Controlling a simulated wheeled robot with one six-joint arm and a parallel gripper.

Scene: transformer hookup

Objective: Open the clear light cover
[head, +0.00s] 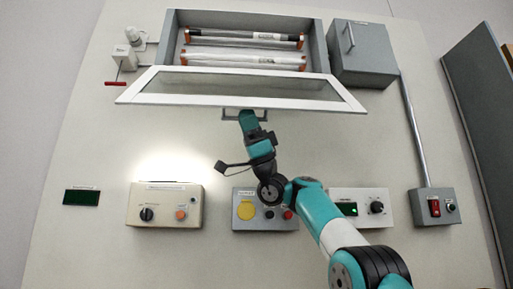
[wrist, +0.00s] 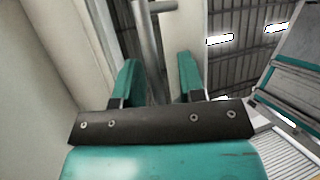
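The light cover (head: 160,84) is a clear panel in a white frame. It is swung out from the lower edge of the grey light box (head: 319,45), with the tubes inside exposed above it. A small grey handle (head: 229,116) sits at the middle of its outer, lower edge. My gripper (head: 247,117) is at this handle in the head view, which partly hides its fingers. In the wrist view my gripper (wrist: 160,75) has its two teal fingers apart, with a gap between them. A grey bar (wrist: 152,8), seemingly the handle, shows beyond the fingertips; contact is unclear.
Two tubes (head: 245,61) lie in the box. A grey box (head: 362,54) with a handle is at right, and a red-levered fitting (head: 116,84) at left. Below are a lit beige control box (head: 165,205), a yellow-button box (head: 246,210) and a red-switch box (head: 435,207).

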